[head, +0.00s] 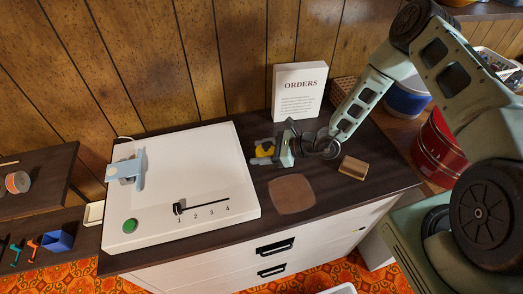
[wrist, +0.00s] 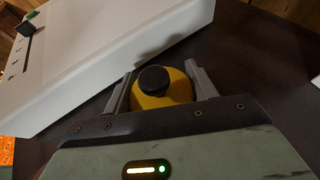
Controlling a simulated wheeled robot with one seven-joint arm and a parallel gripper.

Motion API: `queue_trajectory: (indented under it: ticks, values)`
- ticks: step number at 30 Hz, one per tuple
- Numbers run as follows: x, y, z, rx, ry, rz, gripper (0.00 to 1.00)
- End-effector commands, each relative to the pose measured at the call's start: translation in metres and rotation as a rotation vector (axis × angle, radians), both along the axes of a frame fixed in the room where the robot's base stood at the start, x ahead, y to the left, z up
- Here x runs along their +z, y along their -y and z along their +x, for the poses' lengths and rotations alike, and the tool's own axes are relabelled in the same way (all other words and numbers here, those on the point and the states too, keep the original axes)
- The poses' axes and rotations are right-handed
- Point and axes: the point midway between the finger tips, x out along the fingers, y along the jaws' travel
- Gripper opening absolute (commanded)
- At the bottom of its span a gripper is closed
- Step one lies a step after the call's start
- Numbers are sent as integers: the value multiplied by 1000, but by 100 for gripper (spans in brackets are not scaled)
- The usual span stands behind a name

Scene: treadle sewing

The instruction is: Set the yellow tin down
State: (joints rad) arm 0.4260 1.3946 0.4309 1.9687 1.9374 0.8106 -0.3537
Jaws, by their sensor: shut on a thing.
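The yellow tin (wrist: 168,88) with a round black top is between the two grey fingers of my gripper (wrist: 163,86) in the wrist view. In the head view, the tin (head: 264,151) is partly hidden by my gripper (head: 265,150), which is shut on it. It is over the dark cabinet top (head: 329,188), just right of the white machine. I cannot tell whether the tin's base touches the top. A brown rounded mat (head: 292,195) lies on the cabinet top, in front of the gripper and apart from the tin.
The white machine (head: 226,150), with a slider and green button, stands close to the left of my gripper. The ORDERS sign (head: 299,92) stands behind. A small wooden block (head: 353,167) lies to the right. Bare dark top surrounds the mat.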

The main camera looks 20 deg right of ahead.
Motion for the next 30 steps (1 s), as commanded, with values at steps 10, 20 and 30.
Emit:
queue_trajectory:
  ticks: [10,20,30]
  values:
    - [-4,0,0,-1,2,0,32]
    - [-5,0,0,-1,0,0,79]
    - [5,20,-8,-4,1,-1,79]
